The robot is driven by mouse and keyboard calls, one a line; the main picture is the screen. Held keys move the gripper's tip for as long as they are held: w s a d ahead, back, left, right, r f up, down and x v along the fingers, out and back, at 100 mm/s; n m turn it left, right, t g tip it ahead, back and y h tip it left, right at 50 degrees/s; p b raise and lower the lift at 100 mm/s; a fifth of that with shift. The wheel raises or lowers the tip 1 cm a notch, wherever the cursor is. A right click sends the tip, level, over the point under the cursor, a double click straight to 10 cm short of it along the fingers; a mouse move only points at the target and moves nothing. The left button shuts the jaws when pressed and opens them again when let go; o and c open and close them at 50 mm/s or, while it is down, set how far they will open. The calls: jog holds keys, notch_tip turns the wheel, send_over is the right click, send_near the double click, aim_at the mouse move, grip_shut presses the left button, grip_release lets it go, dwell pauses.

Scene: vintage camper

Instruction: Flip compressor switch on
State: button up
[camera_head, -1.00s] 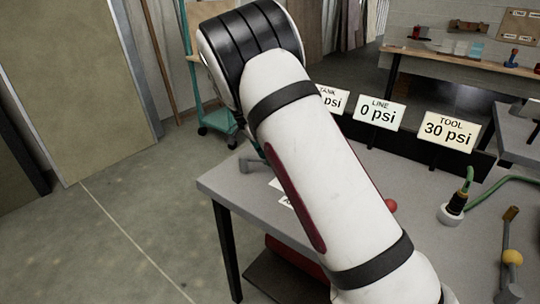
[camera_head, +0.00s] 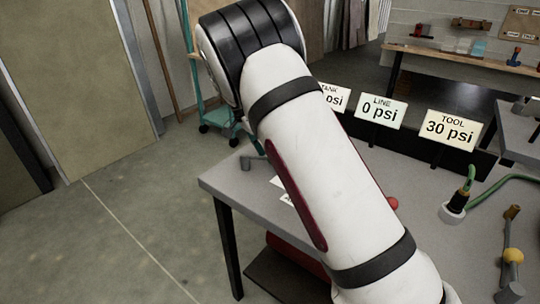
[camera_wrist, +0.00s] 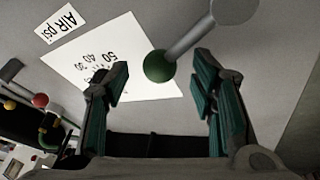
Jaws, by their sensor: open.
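In the wrist view my gripper (camera_wrist: 160,76) is open. A grey lever (camera_wrist: 190,38) with a dark green ball end (camera_wrist: 158,66) lies between and just beyond its two fingers; I cannot tell whether they touch. A white sheet with a number scale (camera_wrist: 112,58) lies behind the ball, beside an "AIR psi" label (camera_wrist: 59,24). No switch marked as the compressor's can be read. A red ball knob (camera_wrist: 40,100) shows at the left, and a red ball also shows beside my arm in the head view (camera_head: 392,203). My arm hides much of the table there.
The grey table (camera_head: 232,180) carries signs: TANK, partly hidden, LINE 0 psi (camera_head: 381,110) and TOOL 30 psi (camera_head: 452,129). At its right are a green hose (camera_head: 498,188) and a yellow-ball lever (camera_head: 513,256). The floor at left is clear.

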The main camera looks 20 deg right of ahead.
jog(key=v, duration=1)
jog(key=shift+s, duration=0.1)
jog(key=s+d+r+n+t+y, duration=0.15)
jog(key=s+d+r+n, duration=0.35)
jog(key=s, duration=0.7)
jog(key=s+d+r+n+g+y, duration=0.1)
jog(key=s+r+n+y, duration=0.2)
jog(key=s+r, duration=0.55)
jog(key=s+a+f+n+t, duration=0.1)
jog(key=s+f+n, duration=0.35)
jog(key=s, duration=0.85)
jog(key=s+a+f+n+t, duration=0.1)
jog(key=s+f+n, duration=0.3)
jog(key=s, duration=0.8)
notch_tip(320, 180, up, 13)
jog(key=t+p, duration=0.3)
jog(key=p, duration=1)
jog(key=shift+s+d+r+m, duration=0.2)
jog(key=shift+s+d+m, duration=0.05)
jog(key=shift+s+m, duration=0.15)
